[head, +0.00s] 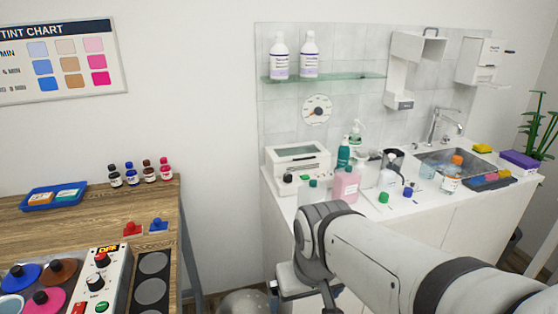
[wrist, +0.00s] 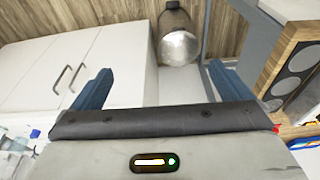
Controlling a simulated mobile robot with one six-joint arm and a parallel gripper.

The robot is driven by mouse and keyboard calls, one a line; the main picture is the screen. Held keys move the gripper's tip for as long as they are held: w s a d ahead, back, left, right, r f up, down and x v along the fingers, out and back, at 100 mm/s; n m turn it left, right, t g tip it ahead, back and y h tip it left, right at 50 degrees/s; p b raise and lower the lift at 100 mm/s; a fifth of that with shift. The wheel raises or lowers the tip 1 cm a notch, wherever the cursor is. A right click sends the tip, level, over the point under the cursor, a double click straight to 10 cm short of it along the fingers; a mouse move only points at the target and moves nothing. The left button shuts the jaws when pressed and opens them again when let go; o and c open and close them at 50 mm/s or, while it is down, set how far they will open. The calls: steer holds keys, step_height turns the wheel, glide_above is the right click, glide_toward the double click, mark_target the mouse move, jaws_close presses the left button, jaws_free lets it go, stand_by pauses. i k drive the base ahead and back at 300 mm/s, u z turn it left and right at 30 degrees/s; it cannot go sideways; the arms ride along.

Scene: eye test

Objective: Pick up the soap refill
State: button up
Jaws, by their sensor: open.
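No label readable here tells which container is the soap refill. Two white bottles with lilac labels, a left one (head: 279,58) and a right one (head: 309,58), stand on the glass shelf. In the wrist view my gripper (wrist: 160,70) is open, its two blue fingers wide apart with nothing between. It hangs low in front of the counter, partly hidden by my arm in the head view.
A wall dispenser (head: 400,75) has its cover raised; another (head: 482,62) hangs to its right. The sink (head: 450,160) is at the right. A wooden table (head: 100,212) stands left. A metal cylinder (wrist: 180,46) stands on the floor near white cabinet doors (wrist: 105,60).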

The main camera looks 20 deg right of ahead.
mark_target(347, 180)
steer(key=u, duration=2.1)
steer(key=k, duration=1.35)
steer(key=z, duration=1.95)
steer(key=i, duration=1.45)
steer(key=z, duration=0.05)
